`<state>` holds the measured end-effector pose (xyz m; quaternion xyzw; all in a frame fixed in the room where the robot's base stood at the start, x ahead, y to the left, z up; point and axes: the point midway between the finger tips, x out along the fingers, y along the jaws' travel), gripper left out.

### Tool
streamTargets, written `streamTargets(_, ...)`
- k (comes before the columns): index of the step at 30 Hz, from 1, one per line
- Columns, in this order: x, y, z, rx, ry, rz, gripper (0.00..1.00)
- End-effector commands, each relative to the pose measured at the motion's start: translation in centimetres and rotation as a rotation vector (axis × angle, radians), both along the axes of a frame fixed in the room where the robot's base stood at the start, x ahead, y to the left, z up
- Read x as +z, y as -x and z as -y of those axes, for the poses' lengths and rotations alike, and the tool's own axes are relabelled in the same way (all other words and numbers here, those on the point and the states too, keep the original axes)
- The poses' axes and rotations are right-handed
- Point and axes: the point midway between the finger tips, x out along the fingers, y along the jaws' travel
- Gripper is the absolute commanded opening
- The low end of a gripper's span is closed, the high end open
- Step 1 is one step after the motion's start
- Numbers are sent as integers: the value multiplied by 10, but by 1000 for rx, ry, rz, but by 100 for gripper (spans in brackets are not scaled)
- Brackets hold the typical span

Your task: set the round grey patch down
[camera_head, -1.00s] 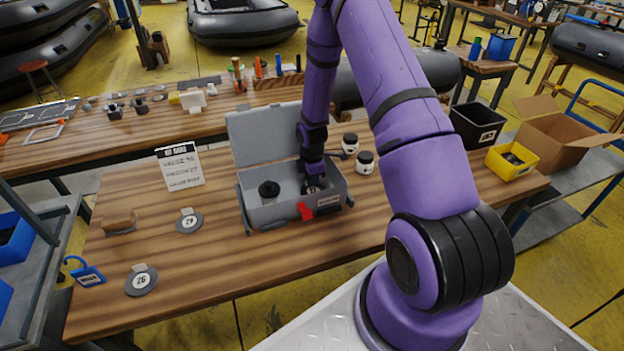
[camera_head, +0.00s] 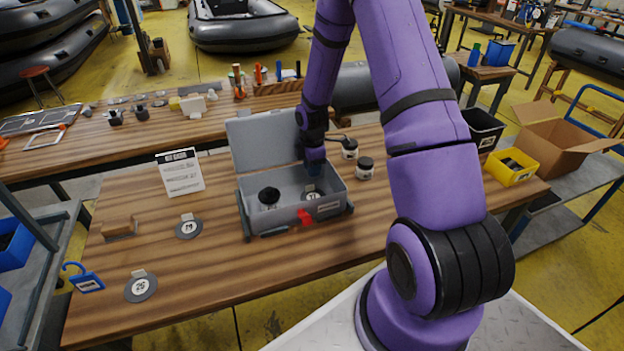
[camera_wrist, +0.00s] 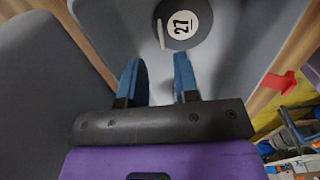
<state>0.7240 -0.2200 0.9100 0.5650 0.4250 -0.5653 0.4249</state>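A round grey patch marked 27 (camera_wrist: 182,22) with a pale tab lies on the floor of the open grey case (camera_head: 262,220). It also shows in the head view (camera_head: 312,194), in the right part of the case. My gripper (camera_wrist: 160,62) has its two blue fingers apart, with nothing between them. In the head view my gripper (camera_head: 314,172) is inside or just over the case, above the patch and clear of it. Two other round grey patches with tabs lie on the table left of the case, one close to it (camera_head: 189,229) and one near the front edge (camera_head: 141,287).
A black-topped jar (camera_head: 269,196) stands in the left part of the case. The raised lid (camera_head: 262,140) is behind, and a red latch (camera_head: 305,216) is at the front. Two jars (camera_head: 364,168) stand to the right. A printed sign (camera_head: 181,173) and a brown block (camera_head: 119,228) stand left.

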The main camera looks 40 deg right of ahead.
Motion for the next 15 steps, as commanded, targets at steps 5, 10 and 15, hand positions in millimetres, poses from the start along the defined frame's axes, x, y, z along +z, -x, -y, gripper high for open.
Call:
streamTargets(5, 29, 0, 0, 0, 1, 2, 29)
streamTargets(10, 43, 0, 0, 1, 0, 1, 29)
streamTargets(15, 65, 1, -4, -30, 12, 12, 29)
